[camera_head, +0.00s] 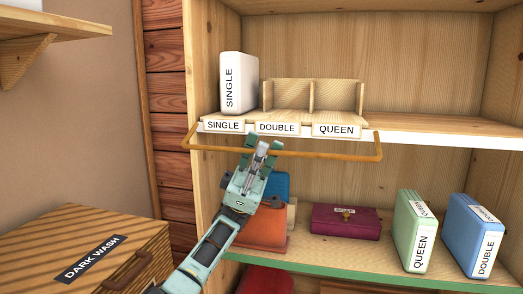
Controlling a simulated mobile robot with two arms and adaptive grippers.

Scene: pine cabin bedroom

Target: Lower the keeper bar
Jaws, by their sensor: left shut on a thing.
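The keeper bar (325,155) is a thin wooden-coloured rail with bent ends. It runs across the front of the upper shelf, just below the label strip. My left gripper (263,147) reaches up from below and is shut on the bar, left of its middle. Behind the bar on the upper shelf are wooden dividers (312,96) and a white pack (238,82) marked SINGLE, standing upright at the left. The labels SINGLE (223,125), DOUBLE (277,128) and QUEEN (336,130) line the shelf edge. My right gripper is not in view.
On the lower shelf stand a green QUEEN pack (416,232) and a blue DOUBLE pack (473,236). A maroon case (346,222) and an orange item (262,229) lie left of them. A wooden DARK WASH box (95,248) is at the lower left.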

